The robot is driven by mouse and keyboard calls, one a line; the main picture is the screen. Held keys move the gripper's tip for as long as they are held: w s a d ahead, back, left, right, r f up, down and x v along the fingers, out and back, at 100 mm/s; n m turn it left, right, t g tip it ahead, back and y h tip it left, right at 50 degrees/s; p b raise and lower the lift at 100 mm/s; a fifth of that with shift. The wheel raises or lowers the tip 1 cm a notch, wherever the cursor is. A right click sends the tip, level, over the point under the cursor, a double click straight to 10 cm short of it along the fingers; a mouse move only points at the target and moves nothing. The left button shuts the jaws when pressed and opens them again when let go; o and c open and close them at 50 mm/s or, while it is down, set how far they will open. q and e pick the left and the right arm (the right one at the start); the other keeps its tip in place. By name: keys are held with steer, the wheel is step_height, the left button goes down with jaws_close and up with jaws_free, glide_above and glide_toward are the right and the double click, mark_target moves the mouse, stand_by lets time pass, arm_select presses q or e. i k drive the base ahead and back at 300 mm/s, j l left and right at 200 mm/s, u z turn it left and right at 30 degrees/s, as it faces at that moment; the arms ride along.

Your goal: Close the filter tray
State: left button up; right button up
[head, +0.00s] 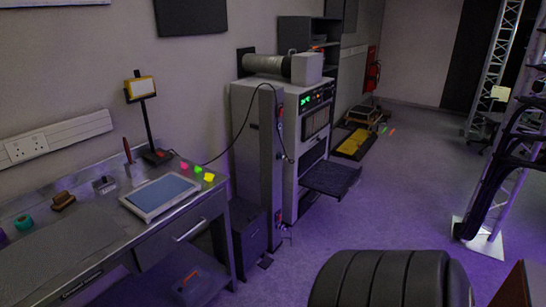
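A dark, flat tray (330,179), which looks like the filter tray, sticks out from the front of a grey machine cabinet (257,150). It stands well out from the cabinet's front face, low down and below the vented panel, so it is open. Its top has a dark, mesh-like surface; whether a filter lies in it is too small to tell. Neither of my grippers is in view, so nothing of mine shows touching the tray.
A metal workbench (90,251) with a blue-topped pad (160,195) and a drawer stands at left. Purple floor is clear in front of the tray. A truss (503,160) with black cables stands at right. A yellow-edged platform (354,143) lies beyond the cabinet.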

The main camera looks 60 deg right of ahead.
mark_target(334, 180)
steer(key=i+l, duration=0.1)
steer(key=l, duration=0.35)
steer(key=i+l, duration=0.1)
steer(key=l, duration=0.35)
steer(key=i+l, duration=0.1)
steer(key=l, duration=0.35)
steer(key=i+l, duration=0.1)
steer(key=l, duration=0.4)
steer(key=l+z, duration=0.2)
steer(key=z, duration=0.2)
steer(key=i+l+z, duration=0.15)
steer(key=z, duration=0.2)
steer(key=i+l+z, duration=0.1)
steer(key=z, duration=0.3)
steer(key=i+l+z, duration=0.1)
steer(key=z, duration=0.25)
steer(key=l+z, duration=0.1)
steer(key=z, duration=1)
